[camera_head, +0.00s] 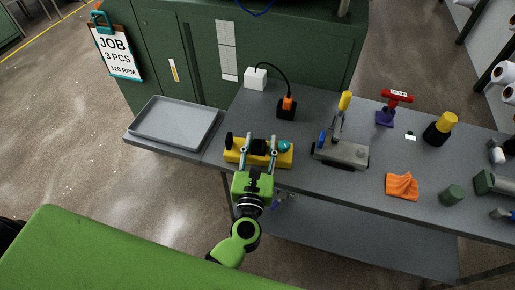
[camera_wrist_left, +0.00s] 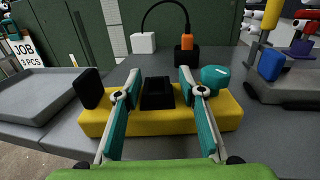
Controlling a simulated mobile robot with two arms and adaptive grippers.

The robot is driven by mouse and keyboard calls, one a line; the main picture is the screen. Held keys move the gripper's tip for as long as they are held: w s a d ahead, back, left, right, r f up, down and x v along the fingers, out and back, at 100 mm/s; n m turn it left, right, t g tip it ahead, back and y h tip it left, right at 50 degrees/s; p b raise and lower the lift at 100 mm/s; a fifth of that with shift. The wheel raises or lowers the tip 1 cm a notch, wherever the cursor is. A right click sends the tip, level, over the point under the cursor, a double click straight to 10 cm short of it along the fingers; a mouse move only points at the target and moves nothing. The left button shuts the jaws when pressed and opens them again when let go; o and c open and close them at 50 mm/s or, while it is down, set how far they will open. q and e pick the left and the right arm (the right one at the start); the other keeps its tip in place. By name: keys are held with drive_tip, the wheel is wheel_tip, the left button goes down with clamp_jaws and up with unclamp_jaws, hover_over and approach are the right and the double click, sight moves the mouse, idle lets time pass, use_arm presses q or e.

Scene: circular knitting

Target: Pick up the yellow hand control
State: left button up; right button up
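The yellow hand control (camera_head: 285,160) lies on the grey bench near its front edge. It is a yellow bar with a black knob at the left, a black block in the middle and a teal knob at the right. In the left wrist view the hand control (camera_wrist_left: 158,124) lies straight ahead, across the picture. My left gripper (camera_head: 260,140) is over its middle from the front, with two teal-padded fingers apart. In the left wrist view the fingers stand on either side of the black block, with gaps showing. My right gripper is not in view.
A grey tray (camera_head: 150,131) is at the left. Behind the control are an orange-and-black plug piece (camera_head: 287,108) and a white box (camera_head: 255,78) joined by a cable. A grey device with a yellow-handled lever (camera_head: 345,154) stands close to the right. An orange cloth (camera_head: 402,187) lies farther right.

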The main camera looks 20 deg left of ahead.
use_arm(q)
clamp_jaws()
drive_tip(key=shift+r, duration=0.15)
